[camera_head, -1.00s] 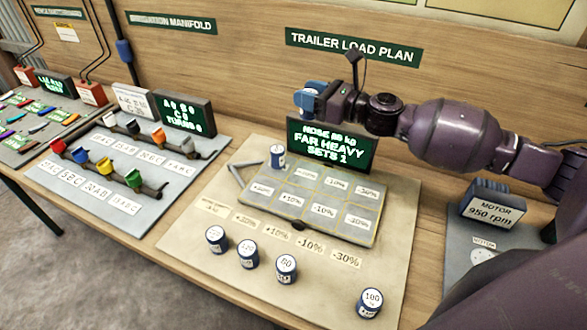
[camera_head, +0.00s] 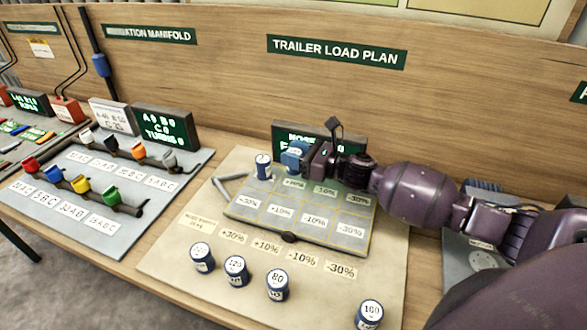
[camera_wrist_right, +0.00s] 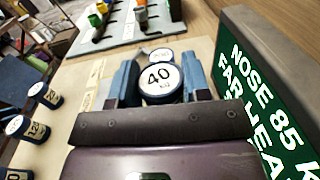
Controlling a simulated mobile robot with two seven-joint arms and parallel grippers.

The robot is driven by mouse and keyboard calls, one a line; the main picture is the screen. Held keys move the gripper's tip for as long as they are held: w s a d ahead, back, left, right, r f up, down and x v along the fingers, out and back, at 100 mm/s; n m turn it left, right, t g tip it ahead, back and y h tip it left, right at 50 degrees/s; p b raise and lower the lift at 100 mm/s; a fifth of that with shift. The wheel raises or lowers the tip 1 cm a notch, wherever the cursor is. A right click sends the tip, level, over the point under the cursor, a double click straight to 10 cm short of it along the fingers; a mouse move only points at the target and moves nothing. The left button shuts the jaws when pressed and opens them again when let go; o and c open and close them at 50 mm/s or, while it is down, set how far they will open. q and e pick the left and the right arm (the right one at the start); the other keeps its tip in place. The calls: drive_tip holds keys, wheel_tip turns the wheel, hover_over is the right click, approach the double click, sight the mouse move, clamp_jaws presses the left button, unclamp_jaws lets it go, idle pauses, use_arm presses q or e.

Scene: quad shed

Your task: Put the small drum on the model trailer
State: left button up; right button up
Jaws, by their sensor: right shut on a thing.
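The small blue drum with a white top reading 40 (camera_wrist_right: 158,78) is between the blue fingers of my right gripper (camera_wrist_right: 160,85). In the head view my right gripper (camera_head: 293,157) is low over the far row of the model trailer (camera_head: 268,220), a grey board marked with percent cells. I cannot tell whether the held drum touches the trailer. Another drum (camera_head: 263,166) stands at the trailer's far left corner, close left of the gripper. It also shows just beyond the held drum in the right wrist view (camera_wrist_right: 161,55). My left gripper is out of view.
Several blue drums stand on the mat in front of the trailer, including one marked 80 (camera_head: 277,285) and one marked 100 (camera_head: 369,315). A board with coloured cups (camera_head: 110,185) lies left.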

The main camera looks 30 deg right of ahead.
wheel_tip(320, 180, down, 4)
drive_tip(key=shift+f+b, duration=0.15)
drive_tip(key=shift+b, duration=0.3)
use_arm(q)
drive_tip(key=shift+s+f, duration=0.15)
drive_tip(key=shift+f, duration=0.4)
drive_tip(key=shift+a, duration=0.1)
use_arm(e)
drive_tip(key=shift+f, duration=0.2)
drive_tip(key=o, duration=0.9)
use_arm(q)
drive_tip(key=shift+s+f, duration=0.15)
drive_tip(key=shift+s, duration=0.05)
use_arm(e)
drive_tip(key=shift+o, duration=0.3)
